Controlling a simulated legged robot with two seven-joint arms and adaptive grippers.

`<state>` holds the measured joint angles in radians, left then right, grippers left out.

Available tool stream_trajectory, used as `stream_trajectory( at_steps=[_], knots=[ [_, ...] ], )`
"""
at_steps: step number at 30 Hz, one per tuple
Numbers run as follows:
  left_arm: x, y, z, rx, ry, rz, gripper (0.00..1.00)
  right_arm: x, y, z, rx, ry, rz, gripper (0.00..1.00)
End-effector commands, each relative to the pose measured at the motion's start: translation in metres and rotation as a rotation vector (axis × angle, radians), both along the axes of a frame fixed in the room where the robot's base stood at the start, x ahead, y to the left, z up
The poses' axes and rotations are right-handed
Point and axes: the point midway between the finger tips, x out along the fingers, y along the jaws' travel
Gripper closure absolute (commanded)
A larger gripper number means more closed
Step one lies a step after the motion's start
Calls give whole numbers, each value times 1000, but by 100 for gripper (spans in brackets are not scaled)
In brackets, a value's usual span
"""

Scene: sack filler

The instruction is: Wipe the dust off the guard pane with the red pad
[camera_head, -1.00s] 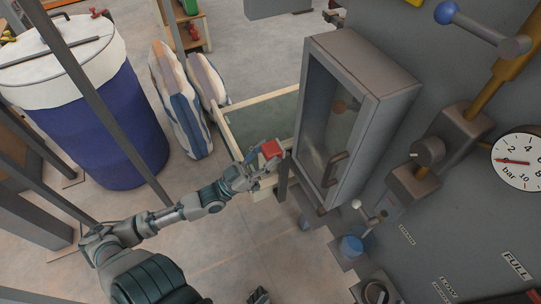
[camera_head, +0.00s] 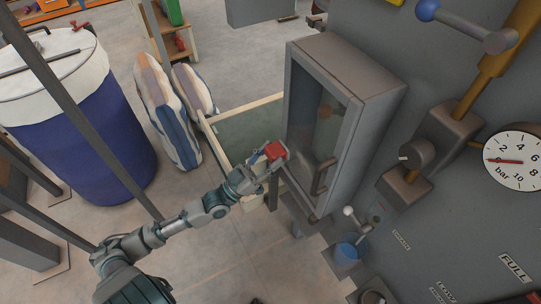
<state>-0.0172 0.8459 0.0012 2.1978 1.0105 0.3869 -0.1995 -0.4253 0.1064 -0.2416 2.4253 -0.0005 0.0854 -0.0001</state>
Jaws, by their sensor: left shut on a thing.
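The guard pane (camera_head: 312,125) is the glass front of a grey box on the machine wall, with a dark handle low on its right side. A brownish patch shows on or behind the glass in its upper part. My left gripper (camera_head: 268,159) is shut on the red pad (camera_head: 275,150). The pad is at the lower left edge of the box's frame; I cannot tell whether it touches. My right gripper is not clearly in view.
A wooden-framed green tray (camera_head: 225,125) stands behind the pad. Striped sacks (camera_head: 172,115) and a blue drum (camera_head: 85,135) are at the left. A blue cup (camera_head: 347,252), valve levers and a pressure gauge (camera_head: 514,160) are at the right.

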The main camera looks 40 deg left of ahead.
Motion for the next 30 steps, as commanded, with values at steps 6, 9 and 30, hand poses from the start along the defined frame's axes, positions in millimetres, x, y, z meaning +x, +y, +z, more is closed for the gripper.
stream_trajectory(
  at_steps=[6,9,30],
  knots=[
    [1,0,0,0,0,0,77,0,0,0,1,1,0,60],
    [2,-1,0,0,0,0,77,0,0,0,1,0,0,60],
    [11,-8,1,-2,0,0,77,-1,-1,10,-1,-14,-1,60]
  ],
)
